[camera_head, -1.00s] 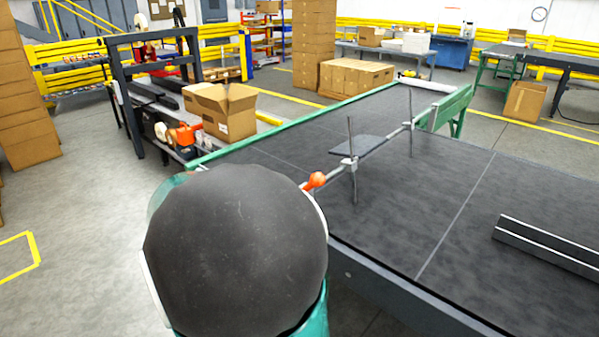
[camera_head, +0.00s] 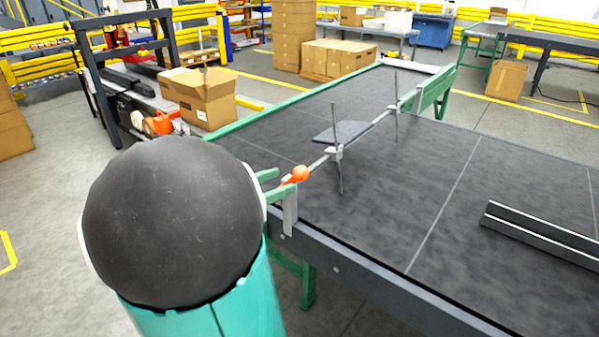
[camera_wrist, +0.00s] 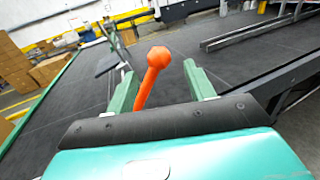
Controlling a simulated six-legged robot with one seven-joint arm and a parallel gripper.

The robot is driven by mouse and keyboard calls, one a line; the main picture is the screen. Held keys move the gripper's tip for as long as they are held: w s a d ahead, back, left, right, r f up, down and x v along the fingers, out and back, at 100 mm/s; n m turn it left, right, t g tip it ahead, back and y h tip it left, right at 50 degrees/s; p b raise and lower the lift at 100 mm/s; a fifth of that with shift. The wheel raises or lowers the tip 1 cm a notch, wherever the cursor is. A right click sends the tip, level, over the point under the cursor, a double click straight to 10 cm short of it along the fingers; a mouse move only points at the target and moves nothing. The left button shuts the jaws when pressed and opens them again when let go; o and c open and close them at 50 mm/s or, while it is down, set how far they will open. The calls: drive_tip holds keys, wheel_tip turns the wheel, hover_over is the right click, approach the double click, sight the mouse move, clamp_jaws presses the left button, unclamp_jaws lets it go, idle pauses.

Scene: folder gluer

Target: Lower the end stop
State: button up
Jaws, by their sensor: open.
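The end stop has a dark flat plate (camera_head: 341,132) on a metal crossbar (camera_head: 372,128) with upright rods, above the dark table. At its near end is an orange lever with a round knob (camera_head: 299,173). The plate also shows at the upper left of the wrist view (camera_wrist: 107,63), where the orange lever (camera_wrist: 157,60) stands in the middle. My gripper (camera_wrist: 159,72) is open, with one green finger on each side of the lever and visible gaps between. In the head view its fingers (camera_head: 277,184) are beside the knob; my arm hides the rest.
The wide dark table (camera_head: 420,190) has a dark rail (camera_head: 545,235) lying at its right. A green edge (camera_head: 300,100) runs along its far left side. An open cardboard box (camera_head: 205,98) and stacked boxes stand beyond. The table around the end stop is clear.

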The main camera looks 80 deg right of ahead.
sight(294, 175)
drive_tip(key=x, duration=0.6)
drive_tip(key=shift+s+d, duration=0.25)
drive_tip(key=shift+d, duration=0.05)
drive_tip(key=shift+c, duration=0.4)
clamp_jaws()
